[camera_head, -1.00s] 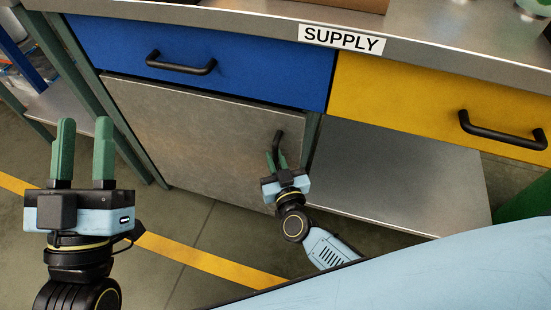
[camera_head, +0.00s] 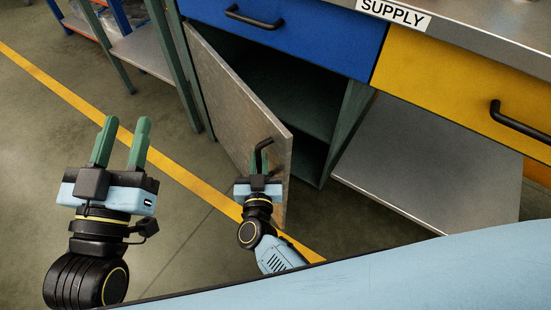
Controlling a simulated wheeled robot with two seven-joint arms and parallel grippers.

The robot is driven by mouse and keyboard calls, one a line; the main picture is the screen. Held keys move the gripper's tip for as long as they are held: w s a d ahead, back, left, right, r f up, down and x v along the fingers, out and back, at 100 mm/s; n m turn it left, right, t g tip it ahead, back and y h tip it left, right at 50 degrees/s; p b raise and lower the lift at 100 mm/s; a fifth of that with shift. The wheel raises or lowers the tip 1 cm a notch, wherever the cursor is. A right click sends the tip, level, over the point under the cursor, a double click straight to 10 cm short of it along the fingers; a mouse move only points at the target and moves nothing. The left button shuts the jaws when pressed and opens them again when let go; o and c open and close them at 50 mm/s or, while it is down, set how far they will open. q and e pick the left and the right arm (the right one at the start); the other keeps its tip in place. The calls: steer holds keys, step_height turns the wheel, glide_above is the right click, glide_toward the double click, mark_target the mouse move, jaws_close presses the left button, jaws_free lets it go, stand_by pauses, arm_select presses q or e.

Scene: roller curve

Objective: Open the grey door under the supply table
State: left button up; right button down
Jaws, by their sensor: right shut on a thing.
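The grey door (camera_head: 222,88) under the supply table stands partly open, swung outward from its left edge. The dark cabinet inside (camera_head: 290,100) shows to the right of it. My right gripper (camera_head: 265,166) is shut on the door's black handle (camera_head: 263,148), near the door's free edge. Its fingertips are partly hard to make out against the door. My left gripper (camera_head: 123,135) is open and empty, with its green fingers pointing up, to the left of the door and apart from it.
Above the door is a blue drawer (camera_head: 320,35) with a black handle. A yellow drawer (camera_head: 450,85) is at right, above a grey metal shelf (camera_head: 430,165). A green table leg (camera_head: 180,70) stands left of the door. The floor (camera_head: 60,130) at left is clear.

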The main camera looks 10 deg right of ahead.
steer(key=shift+s+a, duration=0.15)
steer(key=shift+a, duration=0.15)
steer(key=c, duration=1.8)
jaws_free()
steer(key=shift+o, duration=0.2)
